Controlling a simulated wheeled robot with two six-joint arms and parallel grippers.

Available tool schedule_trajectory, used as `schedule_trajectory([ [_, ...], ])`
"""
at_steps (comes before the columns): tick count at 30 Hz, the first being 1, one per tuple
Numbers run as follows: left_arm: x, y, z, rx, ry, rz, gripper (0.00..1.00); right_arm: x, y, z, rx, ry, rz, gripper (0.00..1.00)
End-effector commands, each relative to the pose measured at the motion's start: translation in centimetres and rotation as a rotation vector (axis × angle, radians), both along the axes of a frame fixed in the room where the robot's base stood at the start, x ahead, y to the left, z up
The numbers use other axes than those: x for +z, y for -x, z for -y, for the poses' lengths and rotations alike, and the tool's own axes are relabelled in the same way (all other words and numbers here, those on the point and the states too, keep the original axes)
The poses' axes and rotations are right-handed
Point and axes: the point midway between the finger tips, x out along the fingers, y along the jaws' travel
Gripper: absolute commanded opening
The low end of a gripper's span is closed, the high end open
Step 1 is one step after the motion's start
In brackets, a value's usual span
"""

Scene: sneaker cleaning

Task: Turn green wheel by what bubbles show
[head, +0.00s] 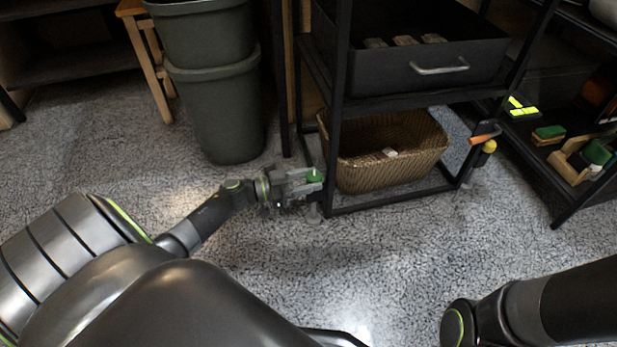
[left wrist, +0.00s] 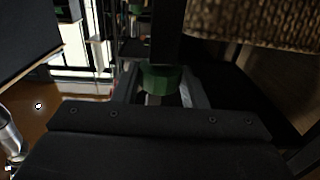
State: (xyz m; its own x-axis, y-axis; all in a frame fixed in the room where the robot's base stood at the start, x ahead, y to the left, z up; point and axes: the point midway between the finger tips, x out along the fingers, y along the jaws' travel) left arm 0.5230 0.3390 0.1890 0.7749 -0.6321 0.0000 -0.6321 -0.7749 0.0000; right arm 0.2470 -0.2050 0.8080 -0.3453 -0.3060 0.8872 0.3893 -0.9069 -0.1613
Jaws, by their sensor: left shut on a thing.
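The green wheel (head: 314,175) is a small round part low at the front left post of the black shelf rack. My left gripper (head: 308,185) reaches it from the left and is shut on it. In the left wrist view the green wheel (left wrist: 158,78) sits between the two grey fingers of my left gripper (left wrist: 160,92). Its lower part is partly hidden by the gripper body. I cannot make out any bubbles. Part of my right arm shows at the lower right in the head view, but its gripper does not show.
A wicker basket (head: 385,168) stands on the rack's bottom level, below a black drawer (head: 415,68). Grey-green bins (head: 215,105) stand to the left. An orange handle (head: 485,137) is at the rack's right post. A shelf with brushes (head: 590,155) is far right. The speckled floor in front is clear.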

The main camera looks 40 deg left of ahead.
Motion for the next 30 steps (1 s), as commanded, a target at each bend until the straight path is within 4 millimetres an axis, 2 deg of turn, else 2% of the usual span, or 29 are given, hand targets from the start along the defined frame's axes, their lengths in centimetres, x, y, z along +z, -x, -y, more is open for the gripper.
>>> schedule_trajectory([
  [5, -0.2, -0.4, -0.3, -0.16, -0.002, -0.001, 0.16, -0.6, -0.2, 0.0, -0.01, 0.007, -0.005, 0.36],
  [15, -0.5, -0.7, -0.6, -0.435, -0.002, 0.0, 0.16, -3.5, -0.2, 0.0, 0.005, -0.002, -0.009, 0.36],
  [21, -0.4, -0.8, -0.6, -0.544, -0.001, 0.0, 0.16, -5.0, 0.0, 0.1, 0.012, -0.007, 0.003, 0.36],
  [30, -0.1, -0.9, -0.6, -0.619, -0.001, -0.001, 0.16, -5.8, 0.2, 0.0, 0.014, -0.006, 0.011, 0.36],
])
